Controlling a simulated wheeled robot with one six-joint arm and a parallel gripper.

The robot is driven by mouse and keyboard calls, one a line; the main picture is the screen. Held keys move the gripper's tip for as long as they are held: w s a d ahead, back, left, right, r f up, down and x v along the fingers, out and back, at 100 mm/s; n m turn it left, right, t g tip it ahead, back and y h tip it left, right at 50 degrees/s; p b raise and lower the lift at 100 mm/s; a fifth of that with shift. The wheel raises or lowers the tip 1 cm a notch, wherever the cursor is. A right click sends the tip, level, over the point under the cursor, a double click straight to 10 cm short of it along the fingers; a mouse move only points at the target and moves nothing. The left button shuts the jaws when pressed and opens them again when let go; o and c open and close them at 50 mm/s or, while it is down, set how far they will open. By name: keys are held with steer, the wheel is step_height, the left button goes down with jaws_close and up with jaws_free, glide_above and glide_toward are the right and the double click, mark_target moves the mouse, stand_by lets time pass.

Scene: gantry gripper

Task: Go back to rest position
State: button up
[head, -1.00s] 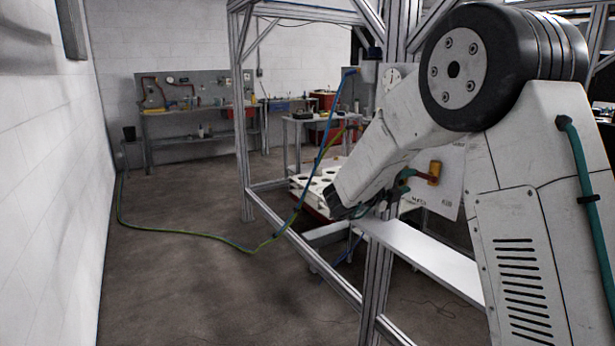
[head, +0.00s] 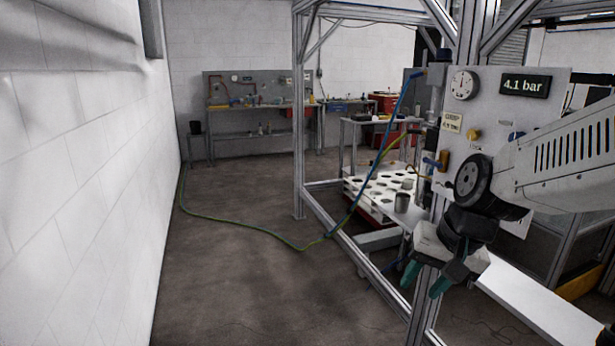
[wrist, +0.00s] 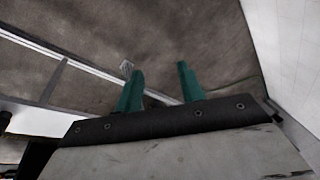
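My gripper (head: 424,279) hangs at the lower right of the head view, in front of the gantry frame, with its green fingertips pointing down. The two fingers are apart with nothing between them. My arm reaches in from the right edge of the head view, folded at the wrist.
The aluminium gantry frame (head: 299,120) stands close by. Its panel carries a gauge (head: 463,85) and a "4.1 bar" display (head: 525,86). A holed white tray (head: 375,195) and grey cylinder (head: 401,203) are behind. A hose (head: 240,238) crosses open floor.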

steer(key=s+d+r+n+h, duration=0.1)
steer(key=s+d+r, duration=0.1)
steer(key=s, duration=0.7)
steer(key=s+d+r+n+g+h, duration=0.1)
steer(key=s+d, duration=0.3)
steer(key=s, duration=0.5)
steer(key=shift+d+r+n+h, duration=0.15)
steer(key=shift+r+n+h, duration=0.3)
steer(key=shift+r, duration=0.2)
